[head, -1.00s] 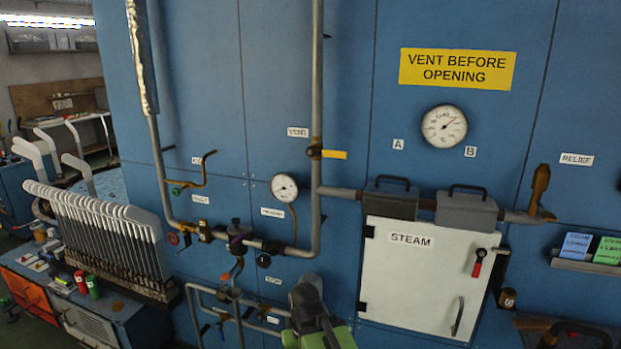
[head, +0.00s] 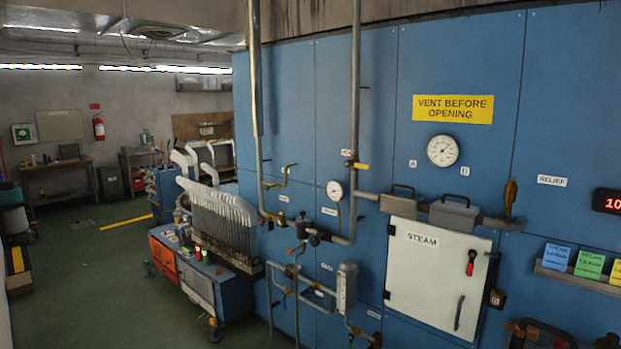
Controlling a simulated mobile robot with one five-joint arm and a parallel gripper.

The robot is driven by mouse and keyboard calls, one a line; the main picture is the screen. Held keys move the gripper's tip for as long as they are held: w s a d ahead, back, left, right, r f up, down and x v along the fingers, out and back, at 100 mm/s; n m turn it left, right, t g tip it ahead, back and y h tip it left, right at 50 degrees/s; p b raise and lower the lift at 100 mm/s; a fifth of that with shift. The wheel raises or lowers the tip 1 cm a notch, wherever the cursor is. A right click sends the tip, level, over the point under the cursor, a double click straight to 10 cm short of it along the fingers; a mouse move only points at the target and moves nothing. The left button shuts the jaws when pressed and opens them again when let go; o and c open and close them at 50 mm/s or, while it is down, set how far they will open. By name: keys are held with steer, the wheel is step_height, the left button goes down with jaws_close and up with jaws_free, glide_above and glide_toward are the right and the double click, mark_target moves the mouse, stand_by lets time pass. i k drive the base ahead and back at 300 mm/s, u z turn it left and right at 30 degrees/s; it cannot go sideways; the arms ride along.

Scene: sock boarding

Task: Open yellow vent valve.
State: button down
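The yellow vent valve handle (head: 361,166) is on the tall vertical grey pipe (head: 356,100) against the blue wall panels. The handle sticks out to the right, across the line of the pipe. A small white label (head: 346,153), too small to read clearly now, sits just left of it. A round pressure gauge (head: 334,190) is below and to the left of the valve. My gripper is not in view.
The white STEAM door (head: 433,275) with a red-handled latch (head: 471,262) is shut, right of the pipes. Lower pipes and a sight glass (head: 346,287) stand out from the wall. A cart (head: 205,290) with white boards is at left. Green floor (head: 90,275) is clear farther left.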

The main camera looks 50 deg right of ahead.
mark_target(347, 164)
steer(key=z, duration=0.5)
steer(key=i, duration=1.15)
steer(key=u, duration=0.5)
steer(key=k, duration=0.8)
steer(key=z, duration=0.25)
steer(key=i, duration=0.9)
steer(key=u, duration=0.1)
